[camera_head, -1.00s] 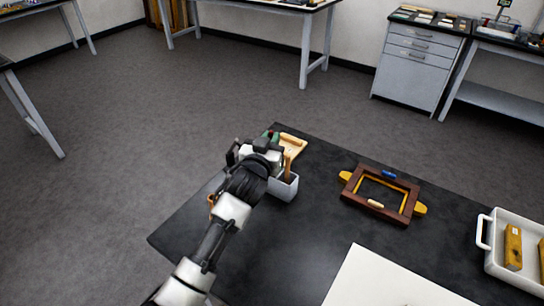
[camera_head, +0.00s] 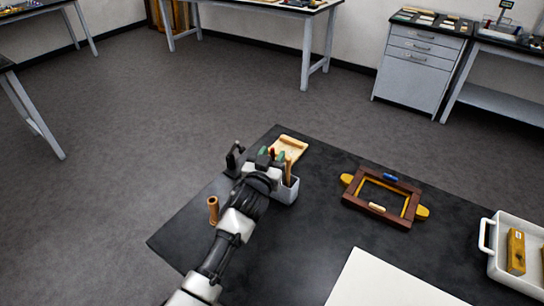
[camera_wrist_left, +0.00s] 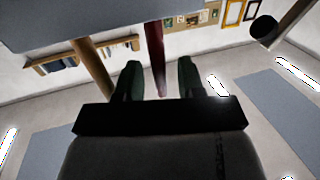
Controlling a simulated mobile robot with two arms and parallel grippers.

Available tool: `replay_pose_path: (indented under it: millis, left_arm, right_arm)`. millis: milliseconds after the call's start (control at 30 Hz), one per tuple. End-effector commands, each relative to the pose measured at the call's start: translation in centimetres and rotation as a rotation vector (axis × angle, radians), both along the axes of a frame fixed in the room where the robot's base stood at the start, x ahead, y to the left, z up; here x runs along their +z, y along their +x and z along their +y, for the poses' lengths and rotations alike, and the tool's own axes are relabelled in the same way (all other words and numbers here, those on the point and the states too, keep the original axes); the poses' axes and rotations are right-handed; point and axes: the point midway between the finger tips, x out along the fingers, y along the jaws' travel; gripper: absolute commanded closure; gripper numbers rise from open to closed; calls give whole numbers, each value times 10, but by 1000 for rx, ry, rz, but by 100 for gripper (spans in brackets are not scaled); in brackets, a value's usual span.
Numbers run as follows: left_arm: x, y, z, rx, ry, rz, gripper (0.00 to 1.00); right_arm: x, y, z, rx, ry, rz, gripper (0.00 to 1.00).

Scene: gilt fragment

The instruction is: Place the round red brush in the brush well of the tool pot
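The round red brush (camera_head: 271,151) stands upright at the tool pot (camera_head: 285,192), a light grey box on the dark table. In the left wrist view, which looks upside down, its red handle (camera_wrist_left: 155,55) runs from the pot (camera_wrist_left: 95,22) to between the two green fingertips. My left gripper (camera_head: 271,155) is at the pot, with its fingers (camera_wrist_left: 160,80) on either side of the handle. A gap shows, clearest on the right side, so the gripper is open. The brush's lower end and the pot's wells are hidden. My right gripper is not in view.
A wooden stick (camera_head: 289,170) also stands in the pot. A wooden board (camera_head: 292,146) lies behind it, and a wooden cylinder (camera_head: 213,209) stands at the table's left. A brown frame (camera_head: 382,197), a white sheet (camera_head: 385,285) and a white tray (camera_head: 495,262) are to the right.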

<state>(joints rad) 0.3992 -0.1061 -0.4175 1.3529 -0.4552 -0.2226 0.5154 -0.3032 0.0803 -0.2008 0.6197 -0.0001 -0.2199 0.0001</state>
Motion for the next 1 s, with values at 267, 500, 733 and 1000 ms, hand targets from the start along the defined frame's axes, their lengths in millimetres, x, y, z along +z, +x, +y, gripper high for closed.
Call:
replay_pose_path:
  millis: [267, 500, 733, 1000]
  left_arm:
    - [5, 0, 0, 0, 2, -2, 62]
    - [2, -32, 11, 0, 2, -1, 62]
    - [1, -78, 27, -1, 0, 0, 62]
    - [2, -110, 38, 0, 1, 0, 62]
  right_arm:
    - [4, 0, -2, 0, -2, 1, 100]
    - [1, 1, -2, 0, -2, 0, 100]
    - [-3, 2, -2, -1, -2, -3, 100]
    - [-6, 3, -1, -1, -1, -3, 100]
